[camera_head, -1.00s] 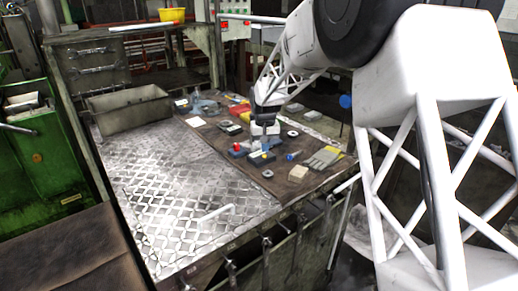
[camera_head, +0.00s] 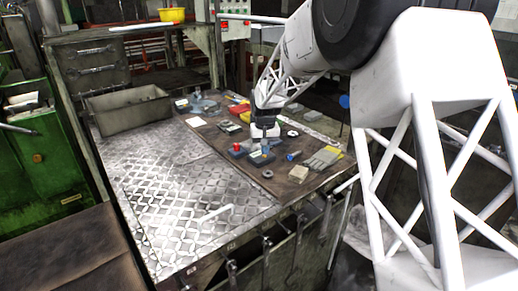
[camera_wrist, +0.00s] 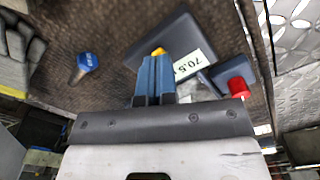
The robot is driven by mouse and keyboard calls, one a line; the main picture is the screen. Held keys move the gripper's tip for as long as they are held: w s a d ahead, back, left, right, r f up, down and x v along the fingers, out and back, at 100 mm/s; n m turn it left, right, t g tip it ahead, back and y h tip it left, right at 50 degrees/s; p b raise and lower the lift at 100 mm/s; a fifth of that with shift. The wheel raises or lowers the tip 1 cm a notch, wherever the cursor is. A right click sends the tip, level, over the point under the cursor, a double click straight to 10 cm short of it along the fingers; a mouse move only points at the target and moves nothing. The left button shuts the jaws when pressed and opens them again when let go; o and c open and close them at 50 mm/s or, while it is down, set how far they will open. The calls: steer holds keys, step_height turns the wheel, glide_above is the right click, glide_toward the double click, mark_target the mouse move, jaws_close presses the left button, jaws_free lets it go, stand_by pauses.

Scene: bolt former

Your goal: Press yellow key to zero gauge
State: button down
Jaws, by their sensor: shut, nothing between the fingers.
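The gauge (camera_wrist: 185,45) is a dark box with a white display reading 70.5; the last part of the display is partly covered. Its yellow key (camera_wrist: 158,51) shows just beyond my fingertips in the wrist view. My gripper (camera_wrist: 154,60) has its two blue fingers together, with nothing between them, pointing at the key. The fingertips overlap the key's near edge; I cannot tell whether they touch it. In the head view my gripper (camera_head: 264,147) is right over the gauge (camera_head: 262,159), and the key is not clearly visible there.
A dark block with a red knob (camera_wrist: 239,88) sits close beside the gauge. A blue-ended cylinder (camera_wrist: 88,61) and grey gloves (camera_wrist: 18,50) lie on the other side. A grey bin (camera_head: 128,110) stands farther back. The metal plate (camera_head: 180,200) at left is mostly clear.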

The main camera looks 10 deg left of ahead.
steer(key=shift+f, duration=0.55)
stand_by(0.4)
steer(key=shift+r, duration=0.1)
step_height(320, 180, up, 9)
stand_by(1.5)
steer(key=shift+s, duration=0.1)
stand_by(0.4)
steer(key=s+d, duration=0.2)
steer(key=s, duration=0.4)
steer(key=shift+s, duration=0.25)
steer(key=shift+d, duration=0.15)
stand_by(0.5)
